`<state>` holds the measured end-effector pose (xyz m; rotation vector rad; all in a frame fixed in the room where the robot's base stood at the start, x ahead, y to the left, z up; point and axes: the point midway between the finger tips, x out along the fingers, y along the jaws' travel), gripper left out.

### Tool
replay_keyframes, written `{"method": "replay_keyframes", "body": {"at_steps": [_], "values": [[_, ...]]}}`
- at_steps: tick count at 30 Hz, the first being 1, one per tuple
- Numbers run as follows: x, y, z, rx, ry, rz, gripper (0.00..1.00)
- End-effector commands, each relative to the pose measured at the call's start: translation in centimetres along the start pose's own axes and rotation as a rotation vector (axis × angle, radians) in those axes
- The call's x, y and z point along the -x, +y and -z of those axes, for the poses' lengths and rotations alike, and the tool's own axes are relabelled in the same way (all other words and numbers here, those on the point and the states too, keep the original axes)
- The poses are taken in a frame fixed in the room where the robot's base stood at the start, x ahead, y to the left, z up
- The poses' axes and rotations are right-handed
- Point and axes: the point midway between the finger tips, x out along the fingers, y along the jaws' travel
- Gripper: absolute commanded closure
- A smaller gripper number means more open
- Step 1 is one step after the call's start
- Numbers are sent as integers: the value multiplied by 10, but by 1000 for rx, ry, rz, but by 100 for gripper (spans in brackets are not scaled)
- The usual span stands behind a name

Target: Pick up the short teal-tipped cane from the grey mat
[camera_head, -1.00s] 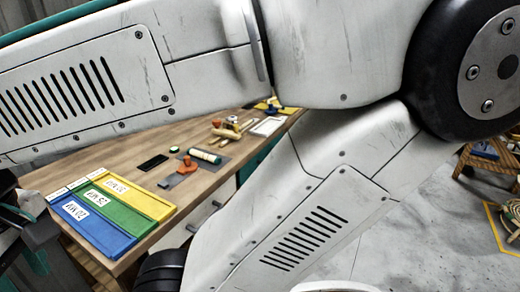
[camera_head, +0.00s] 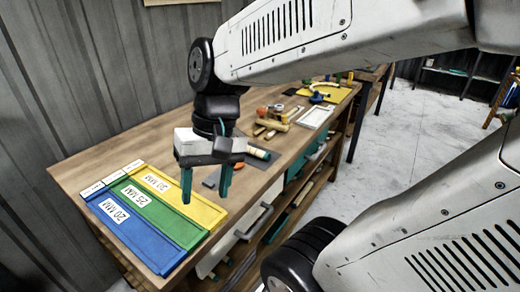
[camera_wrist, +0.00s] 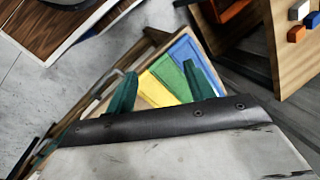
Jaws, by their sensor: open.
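My gripper (camera_head: 205,198) is open and empty, its two teal fingers pointing down above the workbench, near the coloured trays. A short cream rod with a dark teal end (camera_head: 258,153) lies behind and right of the gripper in the head view, partly hidden by it. It looks like the teal-tipped cane, but is too small to be sure. In the wrist view the open fingers (camera_wrist: 160,72) frame the coloured trays, and neither cane nor mat can be made out.
Blue (camera_head: 135,235), green (camera_head: 160,215) and yellow (camera_head: 185,195) labelled trays lie at the bench's near left end. Wooden parts (camera_head: 275,118), a white frame (camera_head: 315,117) and a yellow mat (camera_head: 335,95) lie farther back. A corrugated wall (camera_head: 90,80) stands behind the bench.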

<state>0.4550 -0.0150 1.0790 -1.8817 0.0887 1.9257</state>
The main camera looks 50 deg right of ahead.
Motion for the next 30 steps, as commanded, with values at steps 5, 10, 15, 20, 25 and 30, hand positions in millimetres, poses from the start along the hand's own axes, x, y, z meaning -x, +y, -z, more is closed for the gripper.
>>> {"method": "replay_keyframes", "body": {"at_steps": [5, 10, 15, 20, 25, 30], "values": [[-18, 6, 65, -499, -103, 308, 46], [-25, 47, 139, -983, -139, 621, 46], [-34, 134, 206, -1473, -129, 950, 46], [-48, 234, 237, -1856, -86, 1223, 46], [-63, 307, 240, -2097, -43, 1409, 46], [-71, 330, 244, -2174, -26, 1473, 46]]}}
